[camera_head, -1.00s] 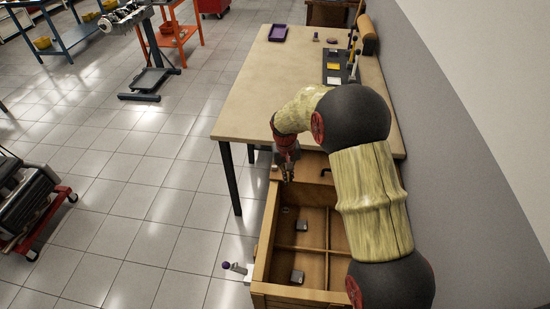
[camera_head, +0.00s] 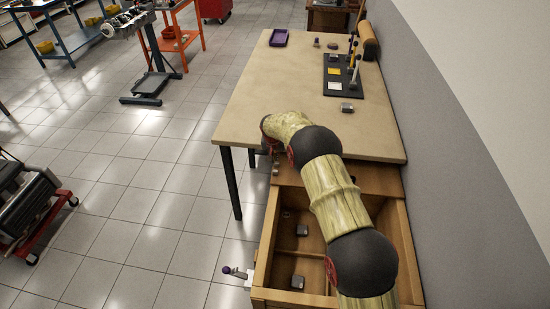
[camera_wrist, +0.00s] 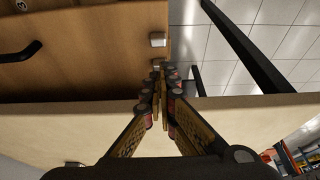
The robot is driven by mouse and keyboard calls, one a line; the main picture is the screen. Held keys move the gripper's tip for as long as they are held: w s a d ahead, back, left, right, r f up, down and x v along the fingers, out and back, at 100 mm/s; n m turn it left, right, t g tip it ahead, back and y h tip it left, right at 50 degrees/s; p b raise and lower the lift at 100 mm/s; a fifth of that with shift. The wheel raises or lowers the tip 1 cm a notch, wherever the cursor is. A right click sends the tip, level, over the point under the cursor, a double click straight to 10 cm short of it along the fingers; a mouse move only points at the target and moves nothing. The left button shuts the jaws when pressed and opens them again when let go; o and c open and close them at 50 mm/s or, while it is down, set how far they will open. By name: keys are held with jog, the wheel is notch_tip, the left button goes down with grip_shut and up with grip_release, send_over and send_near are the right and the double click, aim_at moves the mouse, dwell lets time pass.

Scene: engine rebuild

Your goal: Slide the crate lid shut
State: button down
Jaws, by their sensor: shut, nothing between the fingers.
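The wooden crate (camera_head: 411,262) stands open in front of the table in the head view, its compartments showing. The wooden lid (camera_head: 375,180) covers only the crate's far end by the table edge, partly hidden by my arm. The wrist view shows a brown wooden panel, apparently the lid (camera_wrist: 95,72), with a dark handle (camera_wrist: 18,52) and a small metal block (camera_wrist: 158,40) near its edge. My gripper (camera_wrist: 163,72) is shut and empty, its tips close to the block; contact is unclear. In the head view my gripper (camera_head: 274,166) is mostly hidden, near the crate's far left corner.
The table (camera_head: 240,120) overhangs close behind the crate, with a table leg (camera_head: 231,182) to the left. Grey blocks (camera_head: 297,282) lie inside the crate. A purple-knobbed latch (camera_head: 228,270) sticks out at its left.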

aim_at(276, 167)
jog(key=b+x, duration=0.1)
jog(key=x, duration=0.6)
